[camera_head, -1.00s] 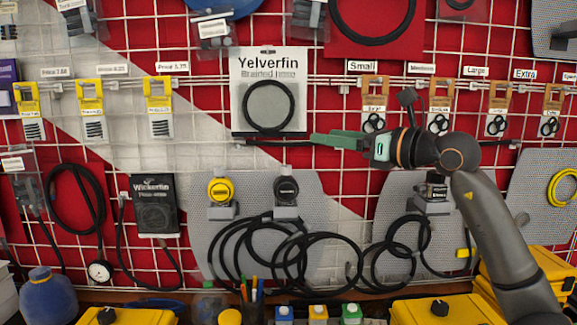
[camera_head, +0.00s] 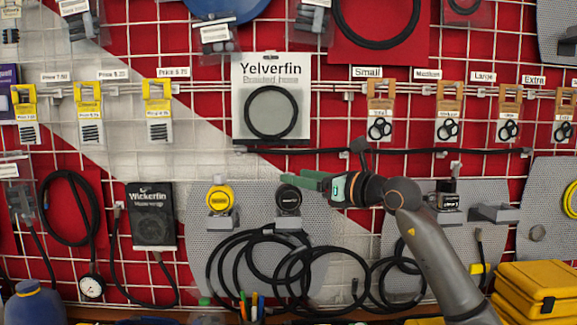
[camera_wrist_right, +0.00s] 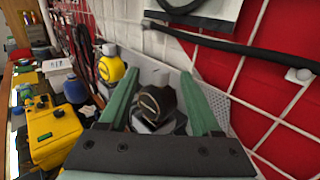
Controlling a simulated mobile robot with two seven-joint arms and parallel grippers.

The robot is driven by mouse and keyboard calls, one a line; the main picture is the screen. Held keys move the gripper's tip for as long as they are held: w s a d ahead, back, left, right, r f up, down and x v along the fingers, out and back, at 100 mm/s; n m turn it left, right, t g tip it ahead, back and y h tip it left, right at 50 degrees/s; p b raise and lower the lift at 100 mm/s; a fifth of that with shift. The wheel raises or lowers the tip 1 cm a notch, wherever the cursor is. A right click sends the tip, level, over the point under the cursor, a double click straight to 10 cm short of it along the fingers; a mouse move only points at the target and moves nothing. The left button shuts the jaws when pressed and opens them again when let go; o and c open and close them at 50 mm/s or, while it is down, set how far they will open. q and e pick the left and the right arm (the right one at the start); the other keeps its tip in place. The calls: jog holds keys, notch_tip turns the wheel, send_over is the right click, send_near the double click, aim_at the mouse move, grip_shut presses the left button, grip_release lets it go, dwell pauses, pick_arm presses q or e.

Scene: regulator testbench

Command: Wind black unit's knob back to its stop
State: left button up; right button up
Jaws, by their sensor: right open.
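The black unit (camera_head: 288,199) has a round black knob and sits on a small grey bracket on the grey perforated panel. In the right wrist view the black unit (camera_wrist_right: 157,103) shows between the two green fingers, beyond their base. My right gripper (camera_head: 308,181) is open. In the head view its green fingertips are just right of and slightly above the black unit's knob. The wrist view also shows the open right gripper (camera_wrist_right: 159,76) with nothing clamped. I cannot tell whether a finger touches the knob. My left gripper is not in view.
A yellow unit (camera_head: 220,197) is mounted just left of the black one and also shows in the wrist view (camera_wrist_right: 111,66). Black hoses (camera_head: 265,262) hang in loops below. A black bar (camera_head: 380,151) runs across the grid above. Yellow cases (camera_head: 540,288) stand at lower right.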

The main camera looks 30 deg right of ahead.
jog(key=shift+p+x, duration=0.4)
jog(key=shift+x, duration=1.55)
jog(key=shift+c, duration=0.3)
grip_shut()
